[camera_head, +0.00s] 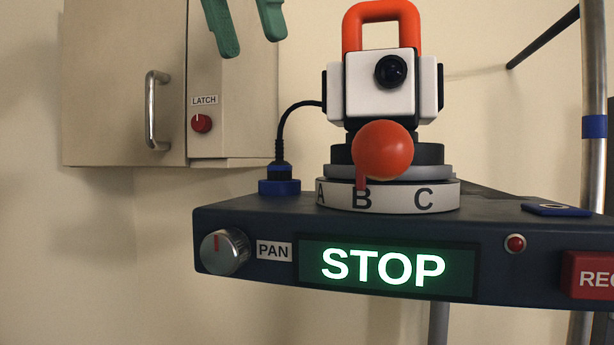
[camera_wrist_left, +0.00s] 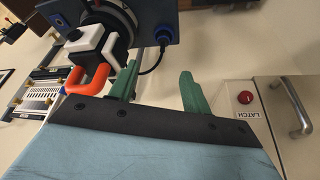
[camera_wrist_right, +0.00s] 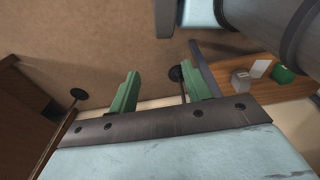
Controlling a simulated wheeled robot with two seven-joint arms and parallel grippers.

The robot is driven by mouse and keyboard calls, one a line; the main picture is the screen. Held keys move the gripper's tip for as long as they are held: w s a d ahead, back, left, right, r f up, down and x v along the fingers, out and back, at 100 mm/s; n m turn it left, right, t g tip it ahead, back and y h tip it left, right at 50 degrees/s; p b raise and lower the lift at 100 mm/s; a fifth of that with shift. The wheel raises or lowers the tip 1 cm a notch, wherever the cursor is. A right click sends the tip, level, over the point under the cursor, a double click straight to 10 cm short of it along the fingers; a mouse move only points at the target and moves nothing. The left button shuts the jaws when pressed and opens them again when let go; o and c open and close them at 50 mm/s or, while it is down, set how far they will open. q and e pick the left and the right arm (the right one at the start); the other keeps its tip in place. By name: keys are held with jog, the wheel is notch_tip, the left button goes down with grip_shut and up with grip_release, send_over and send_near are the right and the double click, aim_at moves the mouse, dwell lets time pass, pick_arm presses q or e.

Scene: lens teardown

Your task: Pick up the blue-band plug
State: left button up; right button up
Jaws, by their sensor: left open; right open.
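The blue-band plug (camera_head: 279,171) is black with a blue band and stands upright in a blue socket (camera_head: 279,188) at the back left of the dark console. A black cable curves from its top to the white camera device. The plug also shows in the left wrist view (camera_wrist_left: 165,36), beyond the fingertips. My left gripper (camera_head: 248,40) is open and empty, above and left of the plug, apart from it. Its green fingers also show in the left wrist view (camera_wrist_left: 158,72). My right gripper (camera_wrist_right: 163,78) is open and empty, away from the console.
The white device (camera_head: 380,95) with an orange handle (camera_head: 383,12) and red ball (camera_head: 382,150) stands right of the plug. A wall cabinet (camera_head: 110,80) with handle and LATCH knob is behind at left. The console (camera_head: 260,222) carries a PAN knob (camera_head: 224,251) and STOP display.

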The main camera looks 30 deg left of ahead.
pick_arm(q)
send_near(279, 170)
jog(key=shift+w+b+x, duration=0.2)
jog(key=shift+b+x, duration=0.15)
jog(key=shift+x, duration=0.75)
jog(key=shift+w+f, duration=0.15)
jog(key=shift+f, duration=0.15)
jog(key=x, duration=0.1)
jog(key=b+x, duration=0.1)
jog(key=x, duration=0.1)
jog(key=w+b+x, duration=0.1)
jog(key=x, duration=0.1)
jog(key=shift+a, duration=0.4)
jog(key=shift+s+r, duration=0.1)
pick_arm(e)
jog(key=s+f, duration=0.2)
jog(key=f, duration=0.1)
jog(key=shift+s+a, duration=0.1)
pick_arm(q)
jog(key=shift+s, duration=0.1)
jog(key=c, duration=1)
pick_arm(e)
jog(key=shift+s, duration=0.1)
